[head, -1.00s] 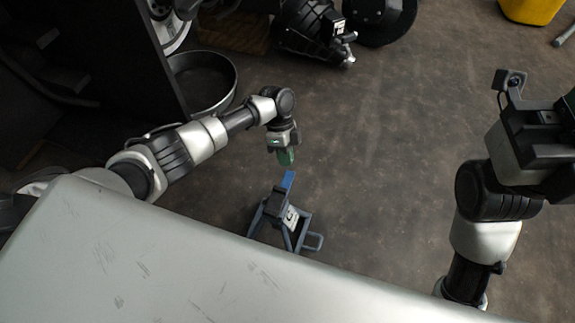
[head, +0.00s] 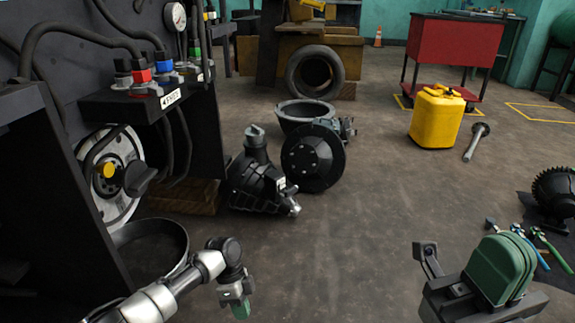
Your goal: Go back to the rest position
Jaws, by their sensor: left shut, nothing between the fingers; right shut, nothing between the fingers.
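My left gripper (head: 240,305), with green fingertips, hangs at the bottom left of centre in the head view. It is shut and empty, pointing down beside a round black pan (head: 185,262). My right gripper (head: 500,268), with green fingers, is at the bottom right, close to the camera. It is shut and empty and points up and away over the floor. Both arms are cut off by the bottom edge.
The stripped forklift (head: 60,200) stands at the left, with gearbox-like parts (head: 260,180) beside it. A yellow canister (head: 437,115), a red cabinet (head: 455,45) and hand tools (head: 535,245) are further right. The middle floor is clear.

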